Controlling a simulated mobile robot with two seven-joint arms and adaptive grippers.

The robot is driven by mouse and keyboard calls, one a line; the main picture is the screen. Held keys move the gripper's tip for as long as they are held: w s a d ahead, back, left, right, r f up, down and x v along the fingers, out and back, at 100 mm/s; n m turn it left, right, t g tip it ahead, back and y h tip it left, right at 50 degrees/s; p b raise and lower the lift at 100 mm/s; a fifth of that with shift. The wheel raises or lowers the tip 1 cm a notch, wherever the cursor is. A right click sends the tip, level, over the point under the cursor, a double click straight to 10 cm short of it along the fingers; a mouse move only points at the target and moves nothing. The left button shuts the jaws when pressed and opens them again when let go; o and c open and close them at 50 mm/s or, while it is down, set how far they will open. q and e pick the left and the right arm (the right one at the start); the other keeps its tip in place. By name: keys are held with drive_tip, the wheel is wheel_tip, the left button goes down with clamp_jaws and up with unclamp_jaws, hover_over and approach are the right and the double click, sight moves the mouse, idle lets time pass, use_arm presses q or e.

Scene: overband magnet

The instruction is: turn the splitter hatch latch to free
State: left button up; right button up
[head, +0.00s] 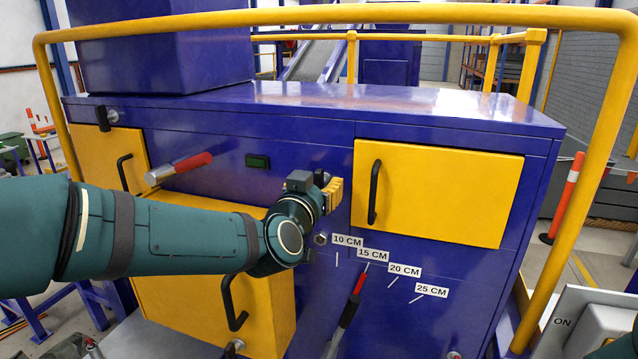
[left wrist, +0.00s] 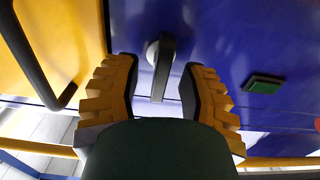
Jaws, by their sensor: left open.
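The latch (left wrist: 161,66) shows in the left wrist view as a round grey boss with a dark lever pointing down in that picture, on the blue panel beside a yellow hatch (head: 440,195). My left gripper (head: 335,194) is in front of the blue panel, left of that hatch. In the left wrist view its two yellow ribbed fingers (left wrist: 160,92) are apart, with the lever's end between their tips. I cannot tell whether a finger touches the lever. My right gripper is not in view.
A yellow rail (head: 400,13) frames the cabinet. Another yellow door (head: 218,290) stands open below my left arm. A red-gripped lever (head: 355,292) stands beside the 10 to 25 cm labels. A red handle (head: 192,162) and a green display (head: 257,161) are left of my gripper.

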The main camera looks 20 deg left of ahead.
use_arm(q)
drive_tip(key=shift+w, duration=0.4)
drive_tip(key=shift+o, duration=0.2)
clamp_jaws()
drive_tip(key=shift+s, duration=0.1)
